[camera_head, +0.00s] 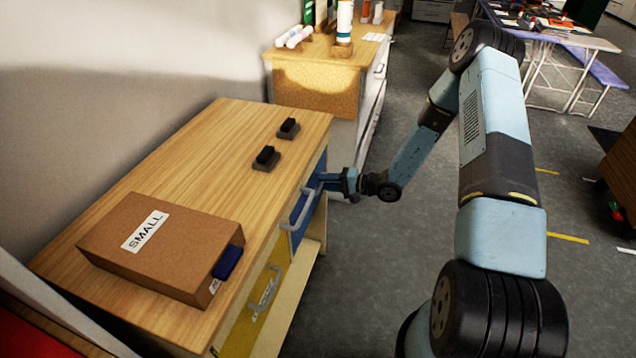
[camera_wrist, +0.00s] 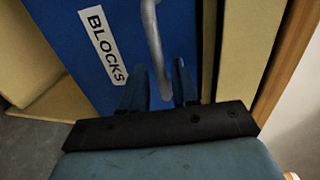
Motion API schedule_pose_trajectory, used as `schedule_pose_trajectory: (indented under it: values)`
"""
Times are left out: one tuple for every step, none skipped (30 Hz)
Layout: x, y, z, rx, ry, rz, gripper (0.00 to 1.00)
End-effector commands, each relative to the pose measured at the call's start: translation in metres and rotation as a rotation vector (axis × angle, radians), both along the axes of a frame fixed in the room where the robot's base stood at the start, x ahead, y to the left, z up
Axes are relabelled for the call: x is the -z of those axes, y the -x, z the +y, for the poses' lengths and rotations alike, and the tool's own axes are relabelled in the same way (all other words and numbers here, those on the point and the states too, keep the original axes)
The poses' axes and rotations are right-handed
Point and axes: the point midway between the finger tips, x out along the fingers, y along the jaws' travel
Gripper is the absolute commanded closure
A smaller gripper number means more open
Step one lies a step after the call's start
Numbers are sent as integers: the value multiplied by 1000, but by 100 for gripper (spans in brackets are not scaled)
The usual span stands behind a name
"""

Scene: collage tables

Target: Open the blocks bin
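The blocks bin (camera_head: 314,205) is a blue drawer front in the side of the wooden cabinet, seemingly closed. In the wrist view its blue face (camera_wrist: 75,45) carries a white BLOCKS label (camera_wrist: 103,45). Its grey bar handle (camera_head: 298,210) shows in the wrist view (camera_wrist: 153,38) running down between my fingers. My gripper (camera_head: 322,182) is at the bin's far end, by the handle. In the wrist view my gripper (camera_wrist: 160,78) has its fingers apart, one on each side of the handle's lower end, with gaps visible. Contact with the bin's face cannot be told.
A yellow bin with a grey handle (camera_head: 265,292) is nearer in the same cabinet. A brown box labelled SMALL (camera_head: 165,250) and two small black-topped blocks (camera_head: 266,156) lie on the wooden top (camera_head: 215,150). Grey floor (camera_head: 345,270) is clear to the right of the cabinet.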

Motion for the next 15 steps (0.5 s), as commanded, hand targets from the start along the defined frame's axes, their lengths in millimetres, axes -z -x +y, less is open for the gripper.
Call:
schedule_pose_trajectory:
  values:
    - [1, -2, 5, -1, 0, -1, 70]
    - [2, -3, 8, -1, 0, -1, 70]
    - [2, -4, 11, -1, 0, -1, 70]
    - [3, -5, 13, -1, 0, -1, 70]
    - [3, -5, 14, -1, 0, -1, 70]
    - [4, -6, 16, -1, 0, 0, 70]
    - [4, -6, 17, -1, 0, 0, 70]
    - [4, -6, 17, -1, 0, 0, 70]
    - [4, -6, 18, 0, 0, 0, 70]
    - [4, -6, 18, 0, 0, 0, 70]
    - [4, -6, 18, 0, 0, 0, 70]
    - [4, -6, 18, 0, 0, 0, 70]
    - [4, -6, 18, 0, 0, 0, 70]
    - [4, -6, 18, 0, 0, 0, 70]
    - [4, -6, 18, 0, 0, 0, 70]
